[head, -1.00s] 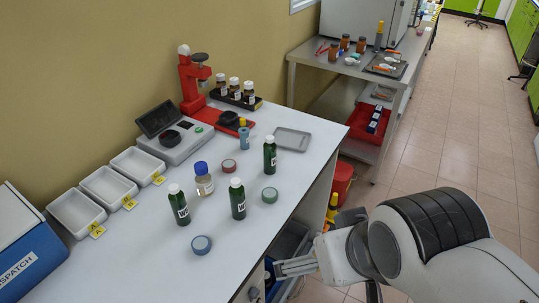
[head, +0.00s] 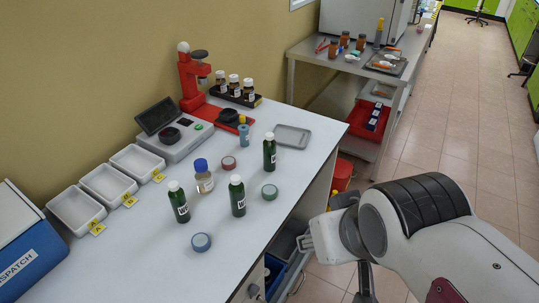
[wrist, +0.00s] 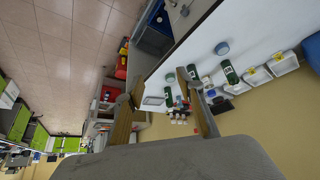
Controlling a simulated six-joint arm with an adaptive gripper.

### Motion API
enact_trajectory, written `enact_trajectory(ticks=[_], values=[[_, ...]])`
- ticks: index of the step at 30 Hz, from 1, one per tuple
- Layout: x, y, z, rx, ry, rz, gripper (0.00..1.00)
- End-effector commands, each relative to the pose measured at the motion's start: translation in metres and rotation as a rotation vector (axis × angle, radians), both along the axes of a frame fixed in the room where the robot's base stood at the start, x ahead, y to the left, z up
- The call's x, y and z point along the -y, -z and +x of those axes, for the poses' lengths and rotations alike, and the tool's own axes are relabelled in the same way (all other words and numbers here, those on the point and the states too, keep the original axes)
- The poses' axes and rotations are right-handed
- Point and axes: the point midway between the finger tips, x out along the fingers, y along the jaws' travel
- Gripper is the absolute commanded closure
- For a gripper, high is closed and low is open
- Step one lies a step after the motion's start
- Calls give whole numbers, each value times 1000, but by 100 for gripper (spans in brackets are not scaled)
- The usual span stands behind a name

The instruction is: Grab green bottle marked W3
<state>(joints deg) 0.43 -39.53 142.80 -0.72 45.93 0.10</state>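Three green bottles with white caps and white labels stand upright on the white bench: one at front left (head: 179,203), one in the middle (head: 238,198), one farther back to the right (head: 269,153). Their labels show dark marks, but I cannot read which says W3. Green bottles also show in the wrist view, one of them near the white trays (wrist: 229,72). My gripper (head: 303,243) is off the bench's right edge, apart from all bottles. In the wrist view my gripper (wrist: 160,92) has its fingers spread wide with nothing held between them.
A blue-capped bottle (head: 204,178) stands among the green ones. White trays (head: 76,209), a scale (head: 176,137) and a red stand (head: 190,84) line the wall.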

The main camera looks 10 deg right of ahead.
Motion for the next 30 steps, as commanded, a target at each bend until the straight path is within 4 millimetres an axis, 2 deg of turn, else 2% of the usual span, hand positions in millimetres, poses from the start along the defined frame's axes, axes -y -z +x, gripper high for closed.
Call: enact_trajectory(ticks=[18,30], values=[[22,2,146,244,-2,-58,62],[30,14,229,409,-29,-77,62]])
